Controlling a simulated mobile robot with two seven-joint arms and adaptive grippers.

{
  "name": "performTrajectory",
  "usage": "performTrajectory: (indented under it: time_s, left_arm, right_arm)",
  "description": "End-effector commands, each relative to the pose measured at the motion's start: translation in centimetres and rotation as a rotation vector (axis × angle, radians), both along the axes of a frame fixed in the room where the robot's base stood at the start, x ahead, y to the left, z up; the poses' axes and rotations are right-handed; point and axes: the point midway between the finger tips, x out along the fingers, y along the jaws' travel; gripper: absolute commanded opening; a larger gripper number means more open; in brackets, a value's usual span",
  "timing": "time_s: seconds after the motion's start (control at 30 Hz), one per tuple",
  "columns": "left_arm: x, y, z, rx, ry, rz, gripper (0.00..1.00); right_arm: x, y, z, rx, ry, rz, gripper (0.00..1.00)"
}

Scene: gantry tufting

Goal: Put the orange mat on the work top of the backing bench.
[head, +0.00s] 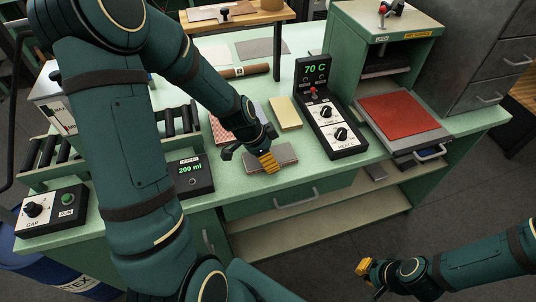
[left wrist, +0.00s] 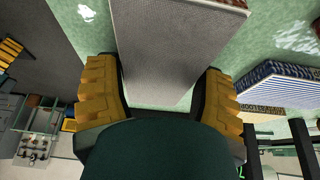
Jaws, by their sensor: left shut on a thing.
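My left gripper (head: 267,160) is shut on a flat mat with a grey face (head: 286,157), low over the front edge of the green bench top (head: 225,196). In the left wrist view this grey face (left wrist: 165,45) lies between the two yellow fingers (left wrist: 165,97), and a thin reddish-brown edge shows at its upper right. I cannot tell whether the mat touches the bench, or whether it is the orange one. My right gripper (head: 366,268) is out in front of the bench, over the floor, with nothing seen in it; its opening is unclear.
A 70 C control box (head: 331,115) stands right of the held mat, and a 200 ml box (head: 188,178) stands left. Pink (head: 224,128) and yellow (head: 285,113) sheets lie behind. A red pad (head: 398,117) lies on the press tray. A blue-striped block (left wrist: 285,82) shows in the left wrist view.

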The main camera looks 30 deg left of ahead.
Motion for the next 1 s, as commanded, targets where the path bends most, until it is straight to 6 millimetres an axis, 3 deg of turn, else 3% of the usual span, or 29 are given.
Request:
performTrajectory:
  time_s: [0.07,0.1,0.17,0.2,0.57,1.0]
  left_arm:
    - [0.0,0.0,-0.3,0.0,0.0,0.0,0.35]
    - [0.0,0.0,-0.3,0.0,0.0,0.0,0.77]
    - [0.0,0.0,-0.2,0.0,0.0,0.0,0.98]
    - [0.0,0.0,-0.2,0.0,0.0,0.0,1.0]
    - [-0.1,0.1,0.6,0.001,-0.002,0.001,1.0]
    - [-2.6,2.3,8.5,0.001,-0.004,0.002,1.0]
  right_arm:
    - [0.0,0.0,-0.3,0.0,0.0,0.0,0.0]
    - [0.0,0.0,-0.4,0.0,0.0,0.0,0.0]
    - [0.0,0.0,-0.3,0.0,0.0,0.0,0.0]
    - [0.0,0.0,-0.3,0.0,0.0,0.0,0.0]
    - [0.0,0.0,0.2,0.0,-0.001,0.0,0.0]
    - [0.5,-0.1,1.7,-0.003,-0.01,-0.008,0.0]
